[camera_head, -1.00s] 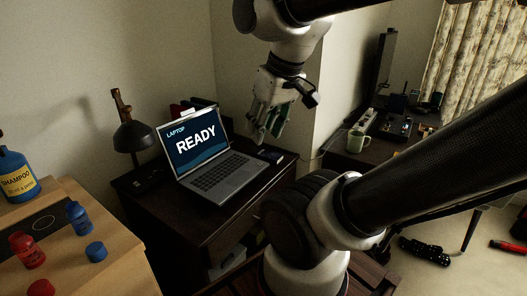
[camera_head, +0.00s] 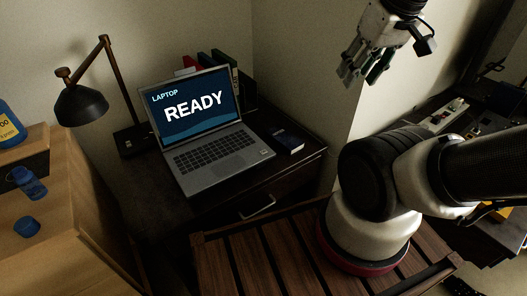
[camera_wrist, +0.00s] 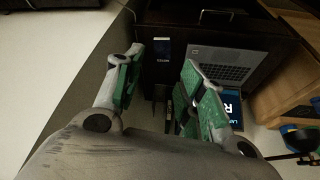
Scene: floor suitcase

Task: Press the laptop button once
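An open grey laptop (camera_head: 210,170) stands on a dark desk, its screen (camera_head: 195,105) lit with "LAPTOP READY". A small pale mark (camera_head: 264,152) lies at the right of its keyboard deck; I cannot tell whether it is the button. My gripper (camera_head: 360,72) is in the air, right of and above the laptop, with its green-padded fingers apart and empty. In the wrist view the open fingers (camera_wrist: 168,80) frame dark desk and floor. The laptop keyboard (camera_wrist: 228,65) shows beyond the right finger, which partly hides the screen (camera_wrist: 231,107).
A dark book (camera_head: 287,141) lies on the desk (camera_head: 262,185) right of the laptop. A lamp (camera_head: 82,104) stands at left, and several upright books (camera_head: 225,70) behind. A wooden cabinet (camera_head: 60,225) with blue items is at left. A wall corner is behind my gripper.

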